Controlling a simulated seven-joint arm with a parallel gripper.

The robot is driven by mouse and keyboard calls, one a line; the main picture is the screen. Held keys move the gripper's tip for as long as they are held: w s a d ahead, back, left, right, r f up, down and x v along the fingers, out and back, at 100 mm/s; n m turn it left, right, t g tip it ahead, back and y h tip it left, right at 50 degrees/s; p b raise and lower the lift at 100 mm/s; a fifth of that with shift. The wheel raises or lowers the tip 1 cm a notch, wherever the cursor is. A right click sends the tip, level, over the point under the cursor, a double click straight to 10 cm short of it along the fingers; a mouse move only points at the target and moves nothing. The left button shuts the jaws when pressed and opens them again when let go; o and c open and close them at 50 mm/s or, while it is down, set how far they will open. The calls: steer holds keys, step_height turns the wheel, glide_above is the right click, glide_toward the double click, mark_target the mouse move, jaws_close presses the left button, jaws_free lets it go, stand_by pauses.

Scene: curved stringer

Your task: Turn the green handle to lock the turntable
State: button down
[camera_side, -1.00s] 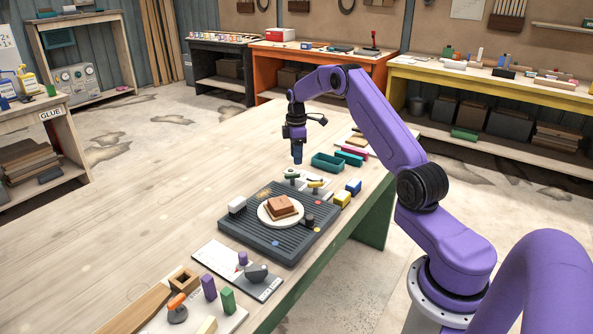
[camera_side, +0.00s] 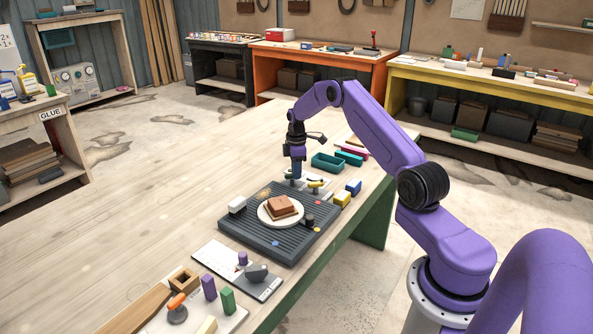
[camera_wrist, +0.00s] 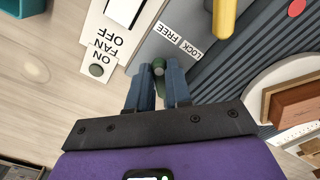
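My gripper (camera_side: 296,174) points down at the far end of the dark grooved board, over the green handle. In the wrist view its two blue fingers (camera_wrist: 158,82) stand apart, one on each side of the green handle (camera_wrist: 158,66). A narrow gap seems to show beside the handle, and contact is not clear. The handle is mostly hidden in the side view. A LOCK/FREE label (camera_wrist: 180,42) lies beside it. The white round turntable (camera_side: 263,214) carries a brown wooden block (camera_side: 281,204); its edge also shows in the wrist view (camera_wrist: 254,88).
A yellow handle (camera_wrist: 224,18) stands close to the fingers. A FAN ON/OFF plate (camera_wrist: 103,40) lies on the other side. Teal trays (camera_side: 327,162) stand behind. The table's left is clear.

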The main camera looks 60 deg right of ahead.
steer(key=shift+m, duration=0.4)
steer(key=m, duration=0.4)
steer(key=shift+s+a, duration=0.15)
steer(key=shift+a, duration=0.1)
steer(key=m, duration=0.4)
steer(key=shift+a, duration=0.3)
steer(key=m, duration=0.5)
steer(key=shift+a, duration=0.25)
steer(key=m, duration=0.4)
steer(key=shift+a, duration=0.2)
steer(key=shift+w, duration=0.2)
steer(key=c, duration=1)
jaws_free()
steer(key=shift+c, duration=0.2)
